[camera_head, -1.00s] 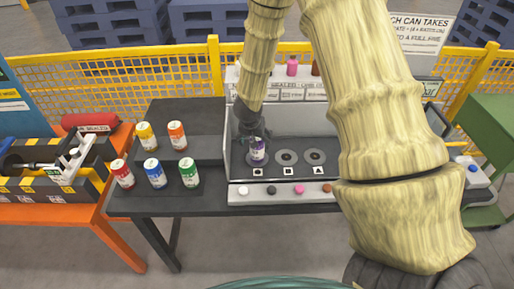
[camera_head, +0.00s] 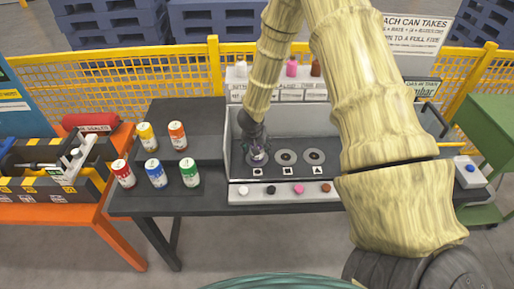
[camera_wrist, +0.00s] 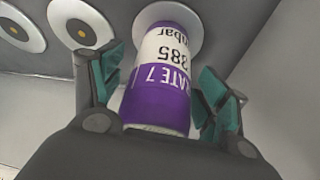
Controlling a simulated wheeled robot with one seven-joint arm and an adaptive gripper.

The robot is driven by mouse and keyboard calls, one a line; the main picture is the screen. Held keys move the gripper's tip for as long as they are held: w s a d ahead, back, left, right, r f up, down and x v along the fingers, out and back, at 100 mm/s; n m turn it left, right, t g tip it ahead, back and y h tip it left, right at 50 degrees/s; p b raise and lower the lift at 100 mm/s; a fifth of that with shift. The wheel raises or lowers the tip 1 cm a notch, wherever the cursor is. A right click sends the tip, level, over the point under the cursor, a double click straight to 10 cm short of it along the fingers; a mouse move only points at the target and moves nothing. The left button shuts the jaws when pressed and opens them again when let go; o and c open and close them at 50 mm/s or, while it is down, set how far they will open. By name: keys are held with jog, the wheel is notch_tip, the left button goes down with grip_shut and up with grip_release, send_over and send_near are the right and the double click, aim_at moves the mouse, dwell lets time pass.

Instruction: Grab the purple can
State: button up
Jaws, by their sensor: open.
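The purple can (camera_wrist: 158,108), with a white band and printed text, stands on the leftmost round pad (camera_wrist: 186,16) of the grey station. In the head view the purple can (camera_head: 258,157) is mostly hidden by my gripper (camera_head: 256,146). In the wrist view my gripper (camera_wrist: 160,98) is open, with one teal-padded finger on each side of the can. A gap shows between the left finger and the can; the right finger is close to it, and I cannot tell whether it touches.
Several other cans, such as the green can (camera_head: 189,172) and the red can (camera_head: 123,173), stand on the dark table (camera_head: 215,205) to the left. Two empty pads, including the middle pad (camera_head: 286,157), lie right of the purple can. The station's walls (camera_head: 300,121) rise around the pads.

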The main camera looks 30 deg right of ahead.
jog(key=c, duration=1.5)
